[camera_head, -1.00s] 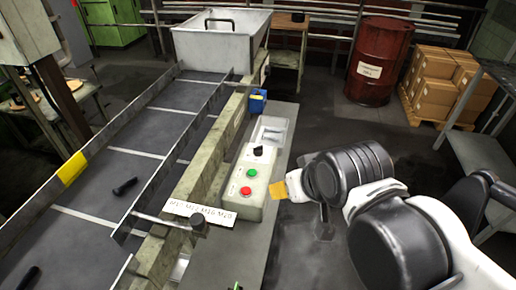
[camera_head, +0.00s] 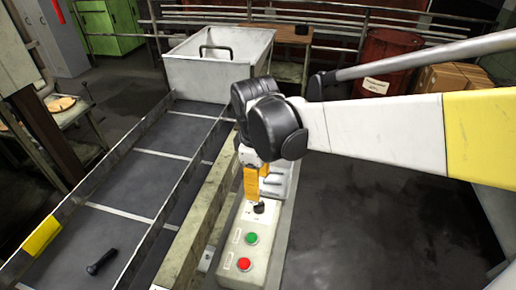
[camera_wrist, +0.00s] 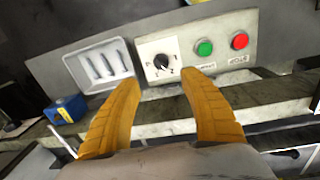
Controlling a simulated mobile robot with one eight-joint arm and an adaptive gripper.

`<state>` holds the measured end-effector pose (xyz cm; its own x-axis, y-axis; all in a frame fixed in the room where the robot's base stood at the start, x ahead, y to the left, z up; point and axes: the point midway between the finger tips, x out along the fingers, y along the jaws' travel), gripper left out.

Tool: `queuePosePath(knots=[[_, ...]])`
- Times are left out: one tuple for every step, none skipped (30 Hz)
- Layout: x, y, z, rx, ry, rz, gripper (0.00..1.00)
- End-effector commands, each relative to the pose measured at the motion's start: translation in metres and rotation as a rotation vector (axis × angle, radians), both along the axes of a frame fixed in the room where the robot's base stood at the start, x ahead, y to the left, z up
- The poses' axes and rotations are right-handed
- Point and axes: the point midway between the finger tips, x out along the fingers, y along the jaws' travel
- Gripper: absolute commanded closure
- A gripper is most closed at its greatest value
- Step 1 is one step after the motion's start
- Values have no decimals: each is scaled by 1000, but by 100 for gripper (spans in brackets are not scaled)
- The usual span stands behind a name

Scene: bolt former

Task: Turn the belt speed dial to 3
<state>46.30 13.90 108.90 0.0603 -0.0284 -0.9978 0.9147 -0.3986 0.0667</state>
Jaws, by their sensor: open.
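The belt speed dial (camera_wrist: 161,61) is a black round knob with a white pointer line on a pale plate with numbers around it. It sits on the grey control box (camera_head: 234,270) beside a green button (camera_head: 252,238) and a red button (camera_head: 244,264). In the head view the dial (camera_head: 259,207) shows just below my gripper (camera_head: 256,188). In the wrist view my gripper (camera_wrist: 160,88) has its two yellow fingers spread apart, with the dial beyond and between them. The fingers look clear of the dial. The exact setting is too small to read surely.
A conveyor belt (camera_head: 125,199) with a dark bolt (camera_head: 101,262) runs left of the box. A blue box (camera_wrist: 68,108) and a slotted white tray (camera_wrist: 100,66) are near the dial. A grey bin (camera_head: 215,75) stands behind. Floor to the right is clear.

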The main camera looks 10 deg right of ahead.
Motion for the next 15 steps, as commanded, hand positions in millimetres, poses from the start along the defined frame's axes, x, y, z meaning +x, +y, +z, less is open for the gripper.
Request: queuePosePath(knots=[[0, 0, -7, -1, 1, 2, 49], [1, 0, -11, -1, 0, 2, 49], [1, -1, -18, 0, 0, 1, 49], [1, -1, -23, 0, 0, 0, 49], [2, -1, -30, 0, 0, 0, 49], [2, -1, -38, 0, 0, 0, 49], [3, -1, -45, 0, -1, -1, 49], [3, -1, -51, 0, -1, -1, 49], [4, -2, -59, 1, -1, -1, 49], [4, -2, -65, 1, -1, -1, 49], [4, -2, -71, 1, -1, -2, 49], [5, -2, -78, 1, -1, -2, 49], [5, -2, -82, 1, -1, -2, 49], [5, -3, -87, 1, -1, -2, 49], [6, -3, -91, 1, -1, -2, 49]])
